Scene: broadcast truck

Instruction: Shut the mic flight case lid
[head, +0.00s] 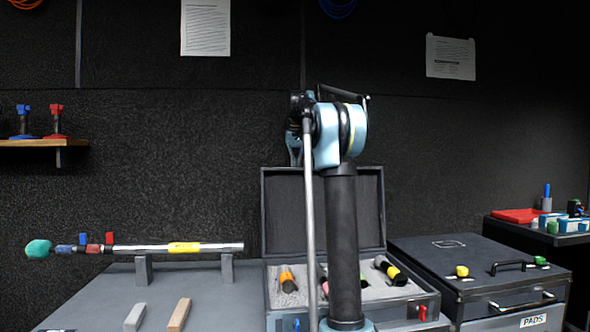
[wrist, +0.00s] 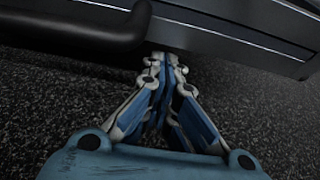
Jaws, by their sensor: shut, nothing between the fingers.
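The mic flight case (head: 411,307) stands open on the grey counter, with its lid (head: 283,213) upright at the back. Several microphones lie in its pale foam, among them an orange-banded one (head: 287,278) and a yellow-banded one (head: 390,270). My arm rises in front of the case and hides the middle of its lid and interior. In the wrist view my gripper (wrist: 165,62) is shut and empty, its fingertips close to the edge of a dark panel (wrist: 238,33). I cannot tell whether they touch it or whether that panel is the lid.
A closed dark case labelled PADS (head: 440,247) stands right of the mic case, with a handle and small coloured items. A boom pole (head: 216,247) rests on stands at the left. Two small blocks (head: 179,314) lie on the counter. The dark speckled wall is close behind.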

